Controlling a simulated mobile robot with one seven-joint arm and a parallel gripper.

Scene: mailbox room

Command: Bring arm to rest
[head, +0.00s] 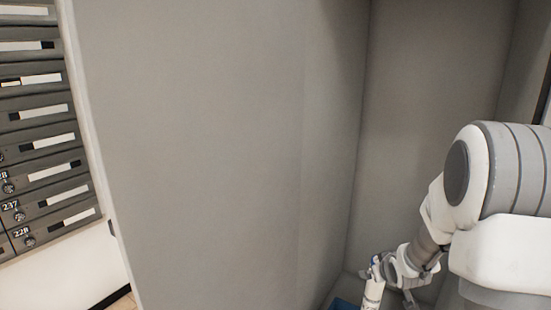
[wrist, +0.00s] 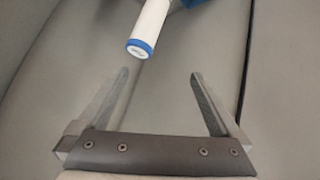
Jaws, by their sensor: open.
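My arm (head: 440,225) is bent at the right of the head view, its end low beside the grey walls. My gripper (wrist: 158,75) is open in the wrist view. Its two fingers are spread wide with nothing between them. A white cylinder with a blue-rimmed end (wrist: 150,28) lies beyond the fingertips at the top of the wrist view, apart from them. In the head view a white upright piece (head: 373,292) shows beside the arm's end; I cannot tell if it is the same thing. The fingers are hard to make out there.
A large plain grey panel (head: 210,150) fills the middle of the head view. Grey walls (head: 425,110) meet in a corner behind my arm. Numbered mailboxes (head: 40,130) stand at the far left. A blue object (head: 343,304) shows at the bottom edge, mostly cut off.

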